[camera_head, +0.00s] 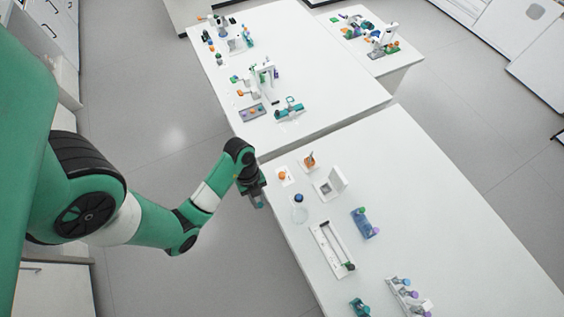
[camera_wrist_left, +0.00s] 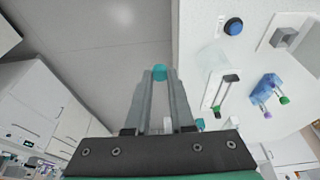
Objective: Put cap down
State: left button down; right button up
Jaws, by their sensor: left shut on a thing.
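My left gripper (camera_head: 260,202) is at the left edge of the near white table, and its arm comes in from the left. In the left wrist view the two fingers (camera_wrist_left: 160,78) are closed on a small teal cap (camera_wrist_left: 159,72) held at the fingertips. The cap is too small to make out in the head view. In the left wrist view the grey floor lies behind it, and the table is to its right. My right gripper is in neither view.
A clear round disc (camera_head: 299,215) and a blue knob (camera_head: 298,198) are near the table's left edge. The table's right side (camera_head: 460,220) is clear.

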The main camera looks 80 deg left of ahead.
pick_arm(q)
jog(key=b, duration=0.7)
send_over(283, 195)
jog(key=f, duration=0.5)
jog(key=a+f, duration=0.1)
jog(key=f, duration=0.2)
jog(key=shift+s, duration=0.35)
jog(key=f, duration=0.1)
jog(key=f+b, duration=0.1)
jog(key=f, duration=0.1)
jog(key=shift+w+a, duration=0.1)
jog(key=shift+w, duration=0.1)
jog(key=shift+f, duration=0.4)
jog(key=shift+f, duration=0.15)
jog(key=c, duration=0.8)
grip_release()
jog(key=shift+r, duration=0.2)
